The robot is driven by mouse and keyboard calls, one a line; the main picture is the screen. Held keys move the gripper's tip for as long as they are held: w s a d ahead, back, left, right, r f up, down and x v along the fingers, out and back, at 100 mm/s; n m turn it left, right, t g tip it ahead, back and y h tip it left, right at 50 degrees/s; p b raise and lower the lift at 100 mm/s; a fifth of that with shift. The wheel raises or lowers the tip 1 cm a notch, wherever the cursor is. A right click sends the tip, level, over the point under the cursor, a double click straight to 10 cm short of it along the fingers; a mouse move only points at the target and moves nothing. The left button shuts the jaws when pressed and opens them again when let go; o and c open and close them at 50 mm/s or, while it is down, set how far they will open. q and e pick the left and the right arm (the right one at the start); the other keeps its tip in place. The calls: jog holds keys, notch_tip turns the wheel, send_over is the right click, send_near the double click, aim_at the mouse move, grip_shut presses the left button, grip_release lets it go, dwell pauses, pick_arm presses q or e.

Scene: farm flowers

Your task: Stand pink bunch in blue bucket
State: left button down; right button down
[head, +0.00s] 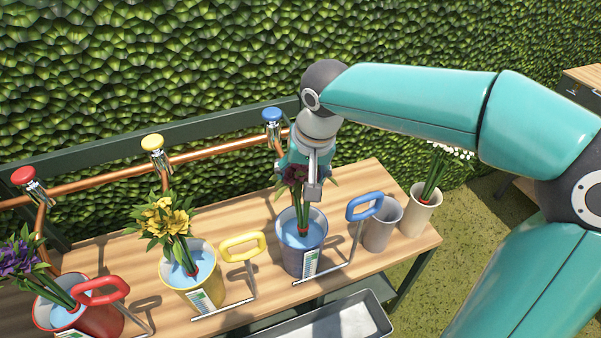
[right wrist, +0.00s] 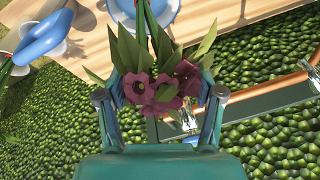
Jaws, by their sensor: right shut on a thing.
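The pink bunch (head: 294,176), dark pink blooms with green leaves, is upright at the blue bucket (head: 289,263). Its stems reach down inside the bucket's rim to the water. My right gripper (head: 312,188) comes from above and is shut on the pink bunch, partly covering the blooms in the head view. In the right wrist view the blooms (right wrist: 160,93) lie between the two fingers (right wrist: 160,94), and the bucket's rim (right wrist: 175,14) with blue water is beyond. Whether the stems touch the bucket's bottom is hidden. My left gripper is not in view.
A yellow bucket (head: 205,292) and a red bucket (head: 98,322) with flowers stand to the left. A blue handle (head: 364,207), a grey pot (head: 382,232) and a cream vase (head: 424,215) stand to the right. A copper pipe with a blue tap (head: 272,115) runs behind.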

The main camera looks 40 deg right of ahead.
jog(key=shift+f, duration=0.3)
jog(key=shift+c, duration=0.4)
grip_release()
